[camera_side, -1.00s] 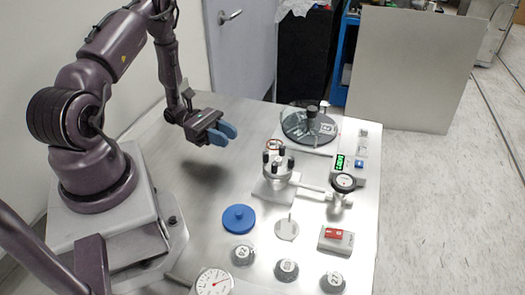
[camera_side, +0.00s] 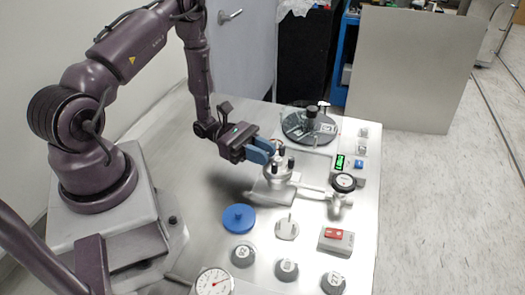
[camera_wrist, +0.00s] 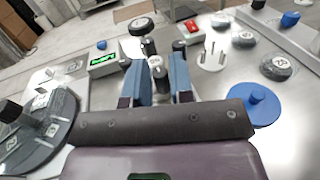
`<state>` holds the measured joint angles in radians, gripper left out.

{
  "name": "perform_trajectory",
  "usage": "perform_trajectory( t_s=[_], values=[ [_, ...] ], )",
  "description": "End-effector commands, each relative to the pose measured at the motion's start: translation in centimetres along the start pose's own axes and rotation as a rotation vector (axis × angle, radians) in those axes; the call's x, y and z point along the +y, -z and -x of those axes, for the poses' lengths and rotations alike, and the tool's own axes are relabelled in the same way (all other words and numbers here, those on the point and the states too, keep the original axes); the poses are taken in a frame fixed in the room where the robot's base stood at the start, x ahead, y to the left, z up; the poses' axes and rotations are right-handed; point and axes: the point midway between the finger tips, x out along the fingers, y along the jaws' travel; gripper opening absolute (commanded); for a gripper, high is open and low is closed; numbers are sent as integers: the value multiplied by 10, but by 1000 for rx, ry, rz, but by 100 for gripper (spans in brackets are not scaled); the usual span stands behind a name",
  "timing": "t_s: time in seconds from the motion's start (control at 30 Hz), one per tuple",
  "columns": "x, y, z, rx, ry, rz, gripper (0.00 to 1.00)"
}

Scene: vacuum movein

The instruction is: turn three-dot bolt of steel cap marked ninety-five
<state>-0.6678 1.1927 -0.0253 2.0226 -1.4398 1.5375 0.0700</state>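A steel cap (camera_side: 277,177) with several upright black-topped bolts sits on a flange near the middle of the table. Its number and the dots on its bolts are too small to read. My gripper (camera_side: 268,151) is at the cap's back left side, with its blue fingers at bolt height. In the wrist view, my gripper (camera_wrist: 161,72) has its two fingers apart, with one black bolt (camera_wrist: 159,78) showing between them. Whether they touch it is unclear. Other bolts (camera_wrist: 180,52) of the cap stand just beyond the fingers. The fingers partly hide the cap.
A round dark plate (camera_side: 298,127) stands behind the cap. A green display (camera_side: 340,162) and a black-topped valve (camera_side: 343,183) are at right. A blue disc (camera_side: 238,218), a pale pronged part (camera_side: 287,229), a red-switch box (camera_side: 336,239), several numbered grey caps (camera_side: 287,269) and a dial (camera_side: 213,282) lie in front.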

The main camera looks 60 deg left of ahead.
Motion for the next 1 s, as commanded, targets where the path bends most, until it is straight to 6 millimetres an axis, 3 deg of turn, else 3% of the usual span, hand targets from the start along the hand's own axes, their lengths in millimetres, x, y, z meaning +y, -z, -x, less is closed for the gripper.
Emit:
perform_trajectory(
  t_s=[0.03,0.1,0.27,0.53,0.87,0.9,1.0],
  values=[
    [0,0,0,0,0,0,9],
    [0,0,0,0,0,0,0],
    [0,0,1,-2,-28,3,0],
    [-2,0,0,-3,-254,3,0],
    [-2,0,0,-1,-278,-1,0],
    [-2,0,0,0,-278,-1,22],
    [-2,0,0,0,-277,-1,25]
  ],
)
